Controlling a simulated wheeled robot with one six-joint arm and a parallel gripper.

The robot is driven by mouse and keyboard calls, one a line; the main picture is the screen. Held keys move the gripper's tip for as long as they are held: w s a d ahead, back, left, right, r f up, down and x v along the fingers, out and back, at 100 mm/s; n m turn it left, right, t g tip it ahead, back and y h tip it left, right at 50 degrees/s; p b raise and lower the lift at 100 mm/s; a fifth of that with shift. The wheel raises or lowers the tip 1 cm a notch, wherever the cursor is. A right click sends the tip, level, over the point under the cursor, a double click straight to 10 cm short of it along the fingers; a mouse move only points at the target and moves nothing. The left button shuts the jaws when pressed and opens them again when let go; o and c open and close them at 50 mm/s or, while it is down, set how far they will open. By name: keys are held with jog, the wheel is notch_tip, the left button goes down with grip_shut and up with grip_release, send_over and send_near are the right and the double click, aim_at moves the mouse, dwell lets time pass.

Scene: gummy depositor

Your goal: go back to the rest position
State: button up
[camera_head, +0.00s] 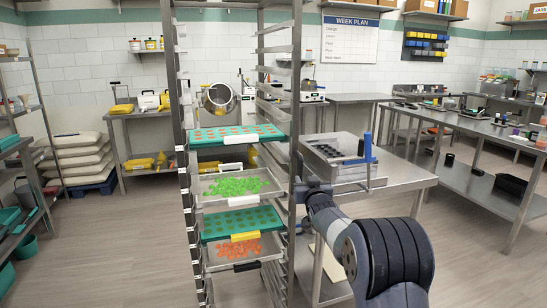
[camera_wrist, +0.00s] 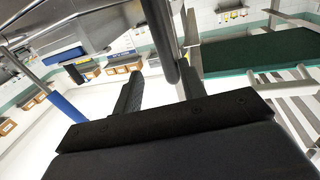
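My arm reaches forward from the lower right of the head view to between the tall tray rack (camera_head: 182,150) and the depositor (camera_head: 345,160) on its steel table. My gripper (camera_wrist: 158,70) shows in the wrist view with its two dark fingers apart. A dark bar (camera_wrist: 160,30) shows between and beyond the fingertips; I cannot tell whether it touches them. In the head view the fingers are hard to make out against the rack post. The depositor's blue handle (camera_head: 367,147) stands upright at its right side; a blue grip (camera_wrist: 65,107) also shows in the wrist view.
The rack holds a green mould tray (camera_head: 240,134), a tray of green gummies (camera_head: 236,188), another green mould tray (camera_head: 242,222) and a tray of orange gummies (camera_head: 238,250). A long steel bench (camera_head: 470,140) stands at right.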

aim_at(299, 172)
jog(key=w, duration=0.2)
jog(key=w+p, duration=0.1)
jog(key=w, duration=0.2)
jog(key=w+a+p, duration=0.1)
jog(key=w, duration=0.1)
jog(key=shift+w+r, duration=0.1)
jog(key=shift+w, duration=0.05)
jog(key=shift+w+a, duration=0.1)
jog(key=shift+w, duration=0.05)
jog(key=shift+a+y, duration=0.4)
jog(key=shift+a, duration=0.2)
jog(key=shift+d, duration=0.1)
